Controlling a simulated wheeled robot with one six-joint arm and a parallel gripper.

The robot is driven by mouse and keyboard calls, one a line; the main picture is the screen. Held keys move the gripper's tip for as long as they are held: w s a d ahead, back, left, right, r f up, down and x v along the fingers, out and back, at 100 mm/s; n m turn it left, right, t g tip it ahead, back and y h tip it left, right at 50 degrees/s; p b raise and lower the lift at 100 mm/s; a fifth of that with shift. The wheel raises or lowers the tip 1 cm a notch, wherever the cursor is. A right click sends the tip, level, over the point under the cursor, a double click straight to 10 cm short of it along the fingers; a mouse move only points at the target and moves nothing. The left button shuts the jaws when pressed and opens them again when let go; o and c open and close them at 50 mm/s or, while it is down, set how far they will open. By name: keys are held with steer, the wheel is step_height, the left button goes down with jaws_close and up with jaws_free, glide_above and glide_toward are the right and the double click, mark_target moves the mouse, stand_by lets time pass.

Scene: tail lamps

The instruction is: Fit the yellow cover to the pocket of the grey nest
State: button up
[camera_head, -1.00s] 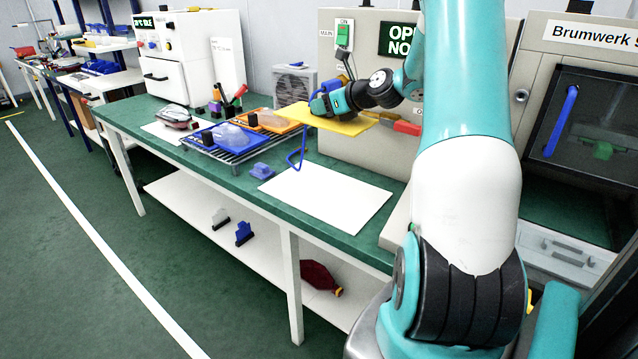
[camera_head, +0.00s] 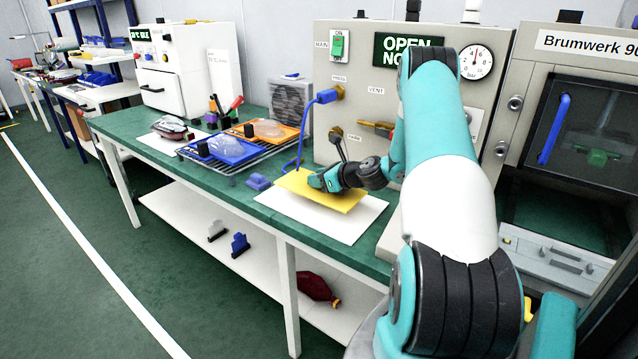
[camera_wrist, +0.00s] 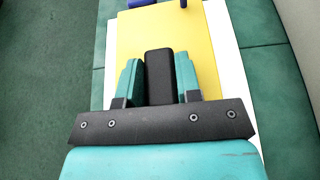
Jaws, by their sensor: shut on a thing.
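The yellow cover (camera_head: 337,198) is a flat plate with a dark upright grip (camera_wrist: 159,75) on top. My gripper (camera_head: 318,182) is shut on that grip; in the wrist view the teal fingers of my gripper (camera_wrist: 159,85) press it from both sides. The cover (camera_wrist: 212,50) is roughly level over the white sheet (camera_head: 290,222) on the green bench. Whether it touches the sheet is not clear. I cannot make out the grey nest with certainty; the cover and arm hide part of the bench.
A small blue block (camera_head: 258,182) lies left of the cover. Behind it, a wire rack holds a blue tray (camera_head: 222,152) and an orange tray (camera_head: 284,135). A blue hose (camera_head: 300,140) hangs down near the cover's back edge. A grey machine panel (camera_head: 345,95) stands behind.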

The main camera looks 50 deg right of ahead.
steer(key=shift+f, duration=0.7)
steer(key=shift+f, duration=0.15)
steer(key=o, duration=1)
steer(key=shift+s+f+b, duration=0.1)
steer(key=shift+f+b, duration=0.05)
steer(key=shift+b, duration=0.15)
